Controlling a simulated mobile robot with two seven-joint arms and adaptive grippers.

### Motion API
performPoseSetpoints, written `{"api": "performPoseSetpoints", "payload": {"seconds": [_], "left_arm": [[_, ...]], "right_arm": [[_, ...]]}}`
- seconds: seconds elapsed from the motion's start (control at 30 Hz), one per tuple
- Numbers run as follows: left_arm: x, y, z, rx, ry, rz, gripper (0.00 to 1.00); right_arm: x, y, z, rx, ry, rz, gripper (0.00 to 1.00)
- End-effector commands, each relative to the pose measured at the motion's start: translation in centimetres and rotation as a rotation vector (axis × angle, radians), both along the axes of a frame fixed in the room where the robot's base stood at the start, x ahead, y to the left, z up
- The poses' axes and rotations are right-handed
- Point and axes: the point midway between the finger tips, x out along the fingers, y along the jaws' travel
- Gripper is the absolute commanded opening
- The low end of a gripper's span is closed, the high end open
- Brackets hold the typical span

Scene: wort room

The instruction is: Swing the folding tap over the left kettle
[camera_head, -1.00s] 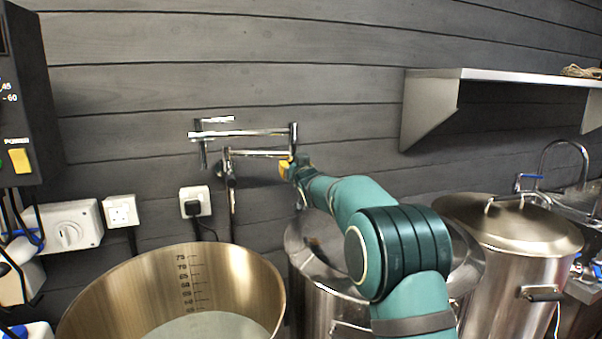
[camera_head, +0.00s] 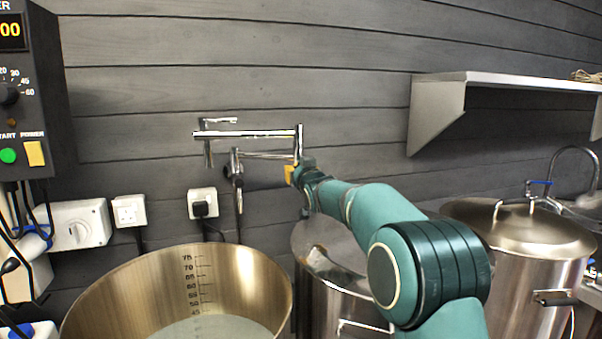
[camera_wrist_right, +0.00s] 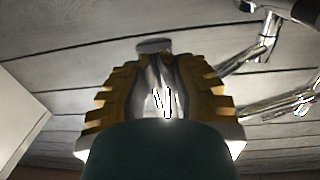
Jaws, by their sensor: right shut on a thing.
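The chrome folding tap (camera_head: 245,134) is fixed to the dark plank wall, its jointed arm folded in two roughly level tubes. Its spout end hangs at the left, above and behind the left kettle. My right gripper (camera_head: 296,172) is at the tap's right-hand joint. In the right wrist view my gripper (camera_wrist_right: 160,90) is shut on a chrome upright part of the tap (camera_wrist_right: 163,90); other tap tubes (camera_wrist_right: 265,45) show at the right. The left kettle (camera_head: 90,315) is open, with a marked scale inside. My left gripper is not in view.
A middle steel kettle (camera_head: 318,300) stands below my right arm, partly hidden by it. A lidded kettle (camera_head: 525,240) stands at the right. A wall shelf (camera_head: 500,78) is above. A control box (camera_head: 35,100) and sockets (camera_head: 130,211) are at the left.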

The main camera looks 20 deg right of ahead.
Motion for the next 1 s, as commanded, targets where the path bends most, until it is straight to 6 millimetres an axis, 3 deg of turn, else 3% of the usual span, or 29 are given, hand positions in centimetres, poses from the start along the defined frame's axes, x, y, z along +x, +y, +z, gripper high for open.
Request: {"api": "performPoseSetpoints", "payload": {"seconds": [0.03,0.1,0.57,1.0], "left_arm": [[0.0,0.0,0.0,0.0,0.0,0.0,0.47],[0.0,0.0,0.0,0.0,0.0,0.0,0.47],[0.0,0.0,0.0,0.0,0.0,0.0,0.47],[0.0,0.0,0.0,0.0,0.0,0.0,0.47]], "right_arm": [[0.1,0.7,-0.4,0.001,0.007,0.009,0.37],[0.1,0.6,-0.3,0.001,0.006,0.009,0.6],[-0.7,0.3,0.1,0.0,0.0,0.004,0.6],[-7.4,0.9,0.1,0.004,0.0,0.008,0.6]]}}
